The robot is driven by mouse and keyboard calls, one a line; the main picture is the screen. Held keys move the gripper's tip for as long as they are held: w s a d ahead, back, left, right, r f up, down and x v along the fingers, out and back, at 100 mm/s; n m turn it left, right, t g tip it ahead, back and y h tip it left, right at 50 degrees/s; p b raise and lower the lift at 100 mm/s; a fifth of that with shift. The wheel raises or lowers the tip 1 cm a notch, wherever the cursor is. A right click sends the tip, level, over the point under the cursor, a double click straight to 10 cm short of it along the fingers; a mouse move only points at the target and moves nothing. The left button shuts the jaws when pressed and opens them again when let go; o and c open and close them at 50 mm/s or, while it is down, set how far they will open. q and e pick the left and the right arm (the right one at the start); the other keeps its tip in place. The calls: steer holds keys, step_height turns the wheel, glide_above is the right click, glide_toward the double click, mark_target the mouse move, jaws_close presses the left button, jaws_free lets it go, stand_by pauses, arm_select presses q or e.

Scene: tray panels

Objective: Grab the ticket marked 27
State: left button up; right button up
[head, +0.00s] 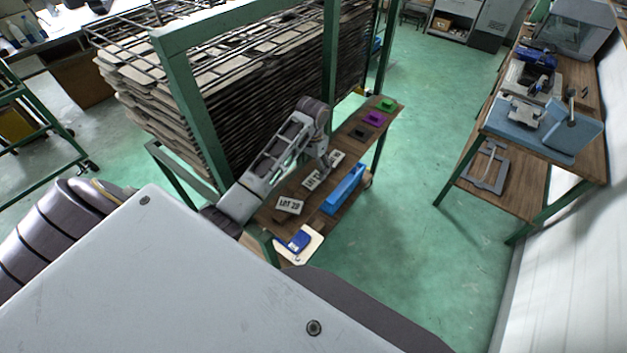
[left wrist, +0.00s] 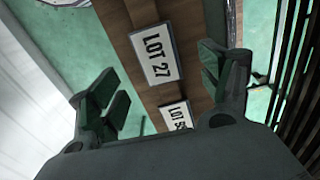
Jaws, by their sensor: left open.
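The ticket marked LOT 27 (left wrist: 153,53) is a white plate with black print, lying on the brown wooden bench in the left wrist view. It appears between and beyond the finger tips, apart from them. In the head view it seems to be the nearest ticket (head: 290,205), though its number is hard to read there. A second ticket, LOT 5-something (left wrist: 177,115), lies closer to the palm, its last digit cut off. My left gripper (head: 326,163) is above the bench by the tickets. It is open and empty in the left wrist view (left wrist: 155,72). My right gripper is not in view.
A blue item (head: 299,240) rests on a white board at the near end. A tall green rack (head: 180,75) borders the left side.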

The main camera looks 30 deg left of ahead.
mark_target(313, 179)
arm_select(q)
steer(key=shift+f, duration=0.1)
steer(key=shift+d+f+p, duration=0.15)
steer(key=shift+f+p, duration=0.45)
steer(key=shift+f, duration=1.9)
steer(key=c, duration=0.9)
